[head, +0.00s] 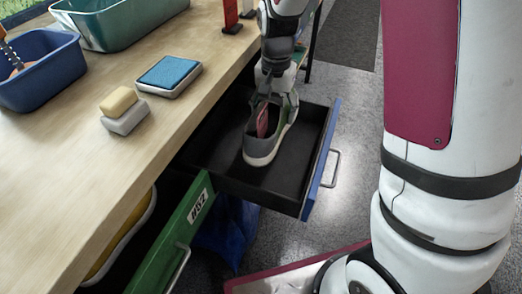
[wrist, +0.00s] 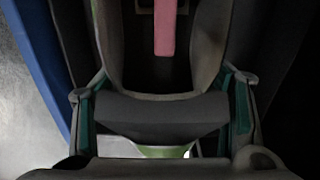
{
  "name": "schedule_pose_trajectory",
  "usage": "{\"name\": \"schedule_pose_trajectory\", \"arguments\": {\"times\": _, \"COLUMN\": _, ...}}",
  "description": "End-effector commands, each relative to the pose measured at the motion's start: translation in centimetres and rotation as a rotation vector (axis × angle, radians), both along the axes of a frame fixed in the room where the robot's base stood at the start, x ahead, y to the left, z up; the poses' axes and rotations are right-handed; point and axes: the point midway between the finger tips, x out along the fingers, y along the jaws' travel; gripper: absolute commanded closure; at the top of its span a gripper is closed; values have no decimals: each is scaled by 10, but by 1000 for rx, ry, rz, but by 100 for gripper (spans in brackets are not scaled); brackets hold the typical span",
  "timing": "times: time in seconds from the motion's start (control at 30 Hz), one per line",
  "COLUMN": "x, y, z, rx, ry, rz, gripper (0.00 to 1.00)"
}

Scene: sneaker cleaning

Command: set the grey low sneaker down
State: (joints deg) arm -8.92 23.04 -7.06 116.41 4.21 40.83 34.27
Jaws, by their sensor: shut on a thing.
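The grey low sneaker (head: 261,150) is inside the open blue-fronted drawer (head: 322,165), toe toward the camera, with a pinkish-red tongue or insole strip in its opening. My gripper (head: 276,98) comes down from above and is shut on the sneaker's heel end. In the wrist view, the fingers (wrist: 161,108) stand on both sides of the dark heel collar, and the sneaker's opening (wrist: 165,75) shows beyond. The sole is low in the drawer; I cannot tell if it touches the drawer floor.
The wooden worktop (head: 120,190) holds a blue sponge on a tray (head: 169,75), a yellow-and-grey block (head: 122,110), a blue bin (head: 40,75) and a green tub (head: 115,22). Dark drawer floor is bare around the sneaker.

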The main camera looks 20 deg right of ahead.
Motion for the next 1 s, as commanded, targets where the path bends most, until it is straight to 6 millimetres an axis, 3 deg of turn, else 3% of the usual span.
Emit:
{"name": "schedule_pose_trajectory", "arguments": {"times": 0.23, "x": -1, "y": 0, "z": -16, "rx": 1, "ry": 1, "rz": -12, "gripper": 75}}
{"name": "schedule_pose_trajectory", "arguments": {"times": 0.9, "x": -1, "y": 1, "z": -104, "rx": 1, "ry": 1, "rz": -10, "gripper": 75}}
{"name": "schedule_pose_trajectory", "arguments": {"times": 1.0, "x": -1, "y": 1, "z": -106, "rx": 0, "ry": -1, "rz": -10, "gripper": 75}}
